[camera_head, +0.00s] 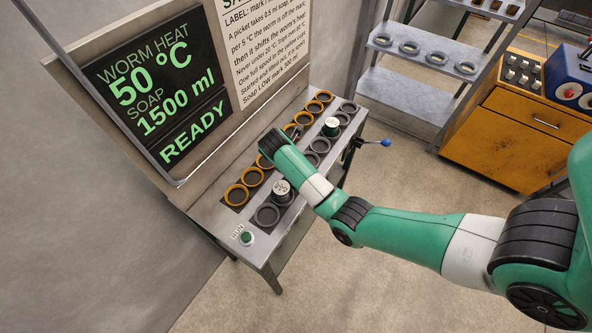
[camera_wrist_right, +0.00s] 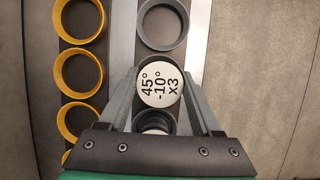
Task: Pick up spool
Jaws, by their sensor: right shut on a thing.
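In the right wrist view my right gripper (camera_wrist_right: 160,76) is shut on a spool (camera_wrist_right: 160,88). The spool has a round white top marked "45° -10° x3". The grey fingers hold it on its left and right sides, and its lower part is hidden. In the head view my right wrist reaches over the bench (camera_head: 247,236) and hides most of the gripper. Two white-topped spools stand in the grey row there, one nearer (camera_head: 283,190) and one farther (camera_head: 332,125). My left gripper is not in view.
Yellow rings (camera_wrist_right: 79,73) line the bench's left side, with grey rings (camera_wrist_right: 162,24) to their right. A green RUN button (camera_head: 246,237) sits at the near end. A blue-knobbed lever (camera_head: 386,142) sticks out on the right. Shelves (camera_head: 405,90) and an orange cabinet (camera_head: 520,150) stand behind.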

